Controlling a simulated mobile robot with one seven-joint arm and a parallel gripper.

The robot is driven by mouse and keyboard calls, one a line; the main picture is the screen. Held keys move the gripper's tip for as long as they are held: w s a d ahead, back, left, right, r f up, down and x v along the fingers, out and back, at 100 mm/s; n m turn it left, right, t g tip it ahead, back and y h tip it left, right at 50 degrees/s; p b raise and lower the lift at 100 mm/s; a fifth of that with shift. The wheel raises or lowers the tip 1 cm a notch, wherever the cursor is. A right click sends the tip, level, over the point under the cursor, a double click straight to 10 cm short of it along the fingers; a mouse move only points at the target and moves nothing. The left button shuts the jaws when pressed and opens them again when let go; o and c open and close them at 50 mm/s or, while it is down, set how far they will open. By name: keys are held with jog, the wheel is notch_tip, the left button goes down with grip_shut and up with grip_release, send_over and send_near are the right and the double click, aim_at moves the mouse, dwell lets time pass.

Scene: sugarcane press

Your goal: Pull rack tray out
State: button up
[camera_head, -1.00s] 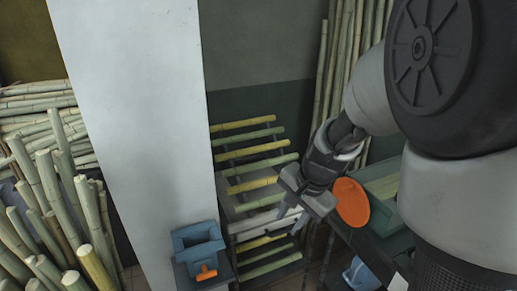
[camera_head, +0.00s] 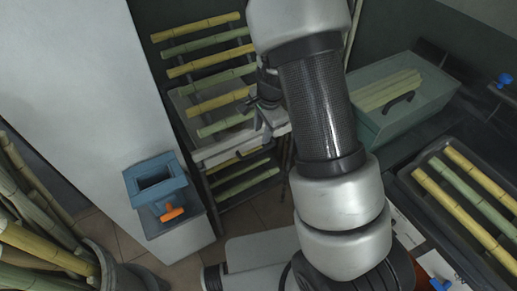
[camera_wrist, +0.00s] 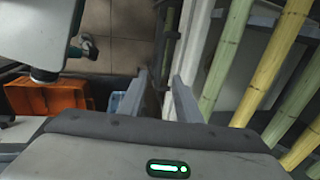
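The rack (camera_head: 192,90) stands against the dark wall left of my arm. Its pulled-forward-looking grey tray (camera_head: 225,148) has a pale front edge and carries yellow and green cane pieces. My gripper (camera_head: 266,120) is at the right end of the tray front, partly hidden by my arm. In the wrist view my gripper (camera_wrist: 162,92) has its two fingers apart with a gap between them.
A blue box with an orange handle (camera_head: 157,187) stands on a white block at the left. Bundled canes (camera_head: 40,245) fill the lower left. Tiled floor (camera_head: 270,205) shows before the rack.

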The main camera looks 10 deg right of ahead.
aim_at(258, 151)
jog(key=f, duration=0.4)
jog(key=w+f+b, duration=0.1)
jog(key=f, duration=0.2)
jog(key=w+f+b, duration=0.1)
jog(key=f, duration=0.3)
jog(key=shift+w+a+f, duration=0.15)
jog(key=shift+a+f, duration=0.15)
jog(key=shift+f, duration=0.05)
jog(key=shift+c, duration=0.3)
grip_shut()
